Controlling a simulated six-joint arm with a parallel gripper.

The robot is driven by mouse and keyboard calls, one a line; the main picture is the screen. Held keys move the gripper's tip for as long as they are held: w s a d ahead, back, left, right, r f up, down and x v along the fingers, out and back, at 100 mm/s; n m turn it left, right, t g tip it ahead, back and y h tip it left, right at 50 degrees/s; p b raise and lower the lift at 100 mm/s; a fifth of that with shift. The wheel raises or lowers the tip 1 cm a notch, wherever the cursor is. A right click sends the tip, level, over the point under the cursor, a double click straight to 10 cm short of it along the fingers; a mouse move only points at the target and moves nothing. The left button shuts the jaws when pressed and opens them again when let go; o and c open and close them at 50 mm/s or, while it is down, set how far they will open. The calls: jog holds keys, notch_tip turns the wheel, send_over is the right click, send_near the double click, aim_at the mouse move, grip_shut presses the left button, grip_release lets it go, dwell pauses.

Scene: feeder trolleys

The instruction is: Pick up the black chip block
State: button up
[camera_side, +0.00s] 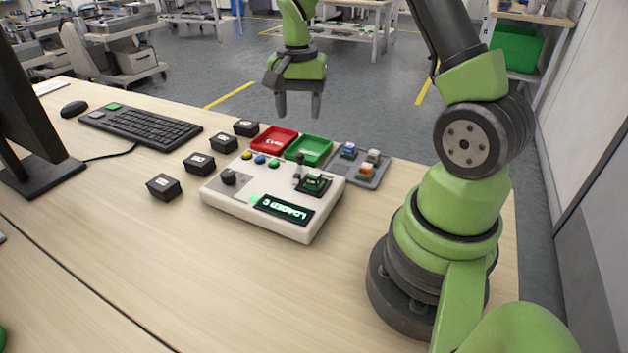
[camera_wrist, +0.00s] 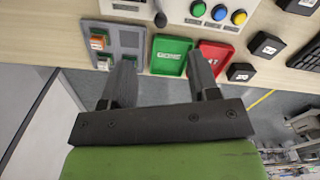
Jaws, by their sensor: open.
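A chip block with a dark top and green base (camera_side: 314,182) sits in the socket of the white tester box (camera_side: 228,202). It is the only black-topped chip block I can make out. In the wrist view only part of the tester (camera_wrist: 178,12) shows, and I cannot make out that block. My gripper (camera_side: 298,112) hangs open and empty above the far edge of the table, behind the bins and apart from everything. In the wrist view its two fingers (camera_wrist: 162,62) are spread, over the table edge near the green bin.
A grey tray (camera_side: 382,172) holds chip blocks with blue, whitish and orange tops. Red (camera_side: 262,140) and green (camera_side: 322,146) bins stand behind the tester. Several labelled black boxes (camera_side: 199,163) line its left. A small lever (camera_side: 298,168) stands by the socket. The front table is clear.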

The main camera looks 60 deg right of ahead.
jog(key=n, duration=1.4)
send_over(316, 175)
jog(key=f, duration=0.4)
jog(key=shift+s+a+f, duration=0.1)
jog(key=shift+s+f, duration=0.1)
jog(key=shift+f, duration=0.1)
jog(key=shift+w+f, duration=0.15)
jog(key=shift+f, duration=2.9)
jog(key=c, duration=1)
